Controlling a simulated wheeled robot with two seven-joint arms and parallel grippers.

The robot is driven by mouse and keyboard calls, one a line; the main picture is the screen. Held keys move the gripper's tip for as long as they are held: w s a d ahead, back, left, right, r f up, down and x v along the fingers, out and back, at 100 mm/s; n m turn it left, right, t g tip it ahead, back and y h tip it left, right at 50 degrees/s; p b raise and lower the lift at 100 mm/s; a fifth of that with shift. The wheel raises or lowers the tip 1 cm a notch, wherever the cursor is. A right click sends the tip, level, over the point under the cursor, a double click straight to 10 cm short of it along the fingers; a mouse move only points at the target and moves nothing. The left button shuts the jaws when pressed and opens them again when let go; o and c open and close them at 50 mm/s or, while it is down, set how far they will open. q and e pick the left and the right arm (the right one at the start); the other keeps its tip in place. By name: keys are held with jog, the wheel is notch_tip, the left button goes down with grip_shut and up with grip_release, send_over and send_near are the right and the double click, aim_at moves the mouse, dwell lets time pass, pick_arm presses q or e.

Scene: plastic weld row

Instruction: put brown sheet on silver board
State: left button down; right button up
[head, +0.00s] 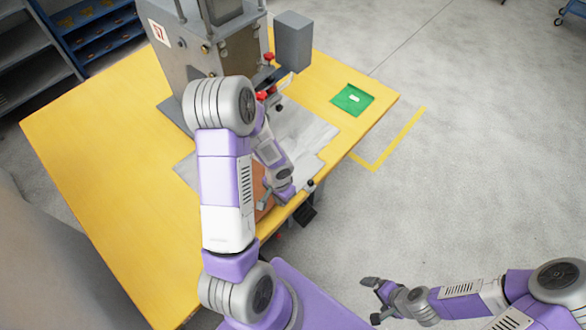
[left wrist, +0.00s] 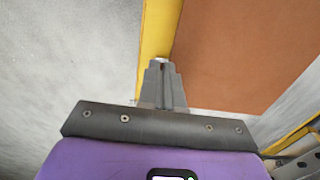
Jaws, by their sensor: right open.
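The brown sheet (head: 259,212) shows in the head view as a strip near the front edge of the yellow table, mostly behind my left arm. In the left wrist view the sheet (left wrist: 245,45) is a large flat brown piece. My left gripper (head: 283,196) is at its edge. Its fingers (left wrist: 160,66) are together and cover the sheet's near corner, apparently pinching it. The silver board (head: 308,127) lies flat under the machine's front, partly hidden by my left arm. My right gripper (head: 372,300) is open and empty over the floor, away from the table.
A grey machine (head: 230,55) with red knobs (head: 268,57) stands at the back of the yellow table (head: 110,165). The table's left side is clear. Blue shelves (head: 95,25) stand behind.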

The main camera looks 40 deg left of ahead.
pick_arm(q)
jog(key=p, duration=0.2)
send_over(313, 175)
jog(key=shift+f, duration=1.8)
jog(key=shift+f+b, duration=0.15)
jog(key=shift+b, duration=0.2)
jog(key=c, duration=1.3)
grip_release()
jog(key=shift+r, duration=0.2)
